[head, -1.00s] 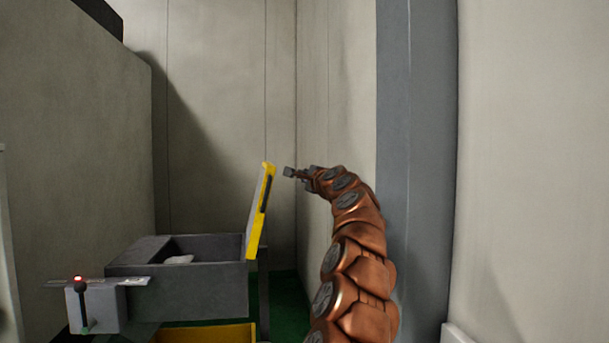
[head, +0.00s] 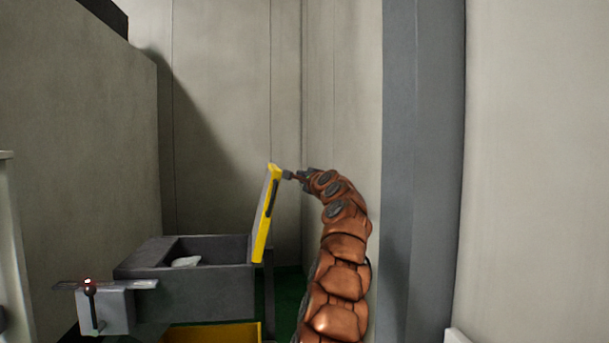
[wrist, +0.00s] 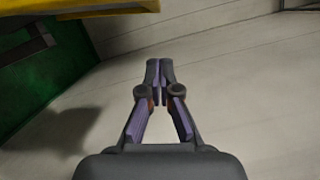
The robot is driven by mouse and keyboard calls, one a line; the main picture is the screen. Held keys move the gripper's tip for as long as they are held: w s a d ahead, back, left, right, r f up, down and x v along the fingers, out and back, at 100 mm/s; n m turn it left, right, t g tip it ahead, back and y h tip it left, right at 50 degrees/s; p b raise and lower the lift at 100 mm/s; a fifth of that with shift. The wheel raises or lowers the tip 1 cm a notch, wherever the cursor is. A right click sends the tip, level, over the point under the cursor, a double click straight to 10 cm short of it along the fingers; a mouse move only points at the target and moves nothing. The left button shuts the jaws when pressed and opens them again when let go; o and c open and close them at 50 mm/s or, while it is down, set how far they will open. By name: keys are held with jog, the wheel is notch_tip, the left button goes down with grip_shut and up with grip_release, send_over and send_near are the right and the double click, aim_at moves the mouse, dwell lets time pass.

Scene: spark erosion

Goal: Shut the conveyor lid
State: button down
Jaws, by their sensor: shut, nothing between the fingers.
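The conveyor lid (head: 266,213) is a yellow-edged panel standing nearly upright, tilted slightly right at the top, at the right edge of a grey open-topped box (head: 205,291). The box is open and a pale lump (head: 186,261) lies inside. My gripper (head: 289,175) is shut and empty, at the upper right side of the lid, close to its top edge; I cannot tell whether it touches. In the wrist view my gripper (wrist: 159,68) has its fingertips together, and a yellow edge, likely of the lid (wrist: 85,12), runs across the upper left.
A grey unit with a red-lit lever (head: 91,303) stands at the box's left. A yellow bin (head: 215,333) is below the box. A grey post (head: 412,170) and pale walls close in on the right. Green floor (head: 290,292) shows behind.

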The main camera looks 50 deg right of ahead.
jog(key=w, duration=0.1)
jog(key=w+a+p, duration=0.1)
jog(key=w, duration=0.1)
jog(key=w+a+r, duration=0.1)
jog(key=shift+w+a, duration=0.15)
jog(key=shift+a, duration=0.05)
dwell(0.3)
dwell(0.3)
